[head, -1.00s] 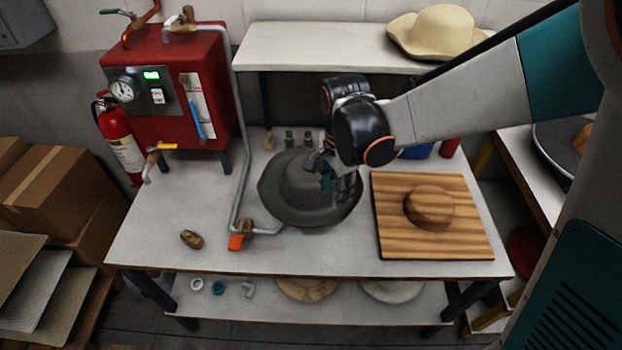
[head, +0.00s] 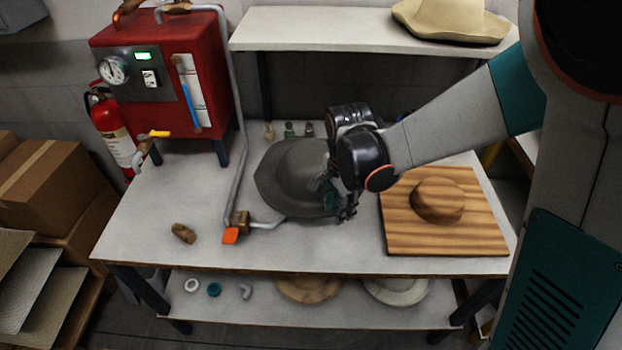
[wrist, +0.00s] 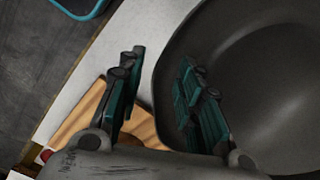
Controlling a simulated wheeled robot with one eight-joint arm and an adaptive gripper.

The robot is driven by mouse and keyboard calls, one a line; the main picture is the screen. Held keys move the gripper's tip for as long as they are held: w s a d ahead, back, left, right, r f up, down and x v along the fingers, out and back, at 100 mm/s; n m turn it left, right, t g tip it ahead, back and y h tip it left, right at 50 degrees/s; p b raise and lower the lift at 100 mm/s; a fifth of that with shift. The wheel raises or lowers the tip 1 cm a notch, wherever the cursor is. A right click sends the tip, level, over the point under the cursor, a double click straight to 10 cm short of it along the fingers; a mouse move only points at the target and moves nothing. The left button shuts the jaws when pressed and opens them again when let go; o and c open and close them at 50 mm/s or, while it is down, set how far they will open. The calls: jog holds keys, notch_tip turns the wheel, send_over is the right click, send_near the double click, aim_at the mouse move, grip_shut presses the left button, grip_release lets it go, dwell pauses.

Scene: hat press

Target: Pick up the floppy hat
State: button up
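A dark grey wide-brimmed floppy hat (head: 290,170) lies on the white worktable, crown up. My gripper (head: 340,206) is at the right edge of its brim in the head view and covers part of it. In the wrist view, the fingers of my gripper (wrist: 160,85) stand apart. The grey hat (wrist: 265,90) fills the right side there; one finger overlaps the brim and the other is outside its edge. I cannot tell whether either finger touches it. A cream hat (head: 450,20) sits on the back shelf.
A striped wooden board with a hat block (head: 438,200) lies right of the hat. A red machine (head: 165,85) with a pipe (head: 238,140) stands at left, its orange-handled valve (head: 230,236) near the hat. Small bottles (head: 289,130) stand behind.

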jog(key=shift+f, duration=0.65)
grip_shut()
jog(key=shift+r, duration=0.15)
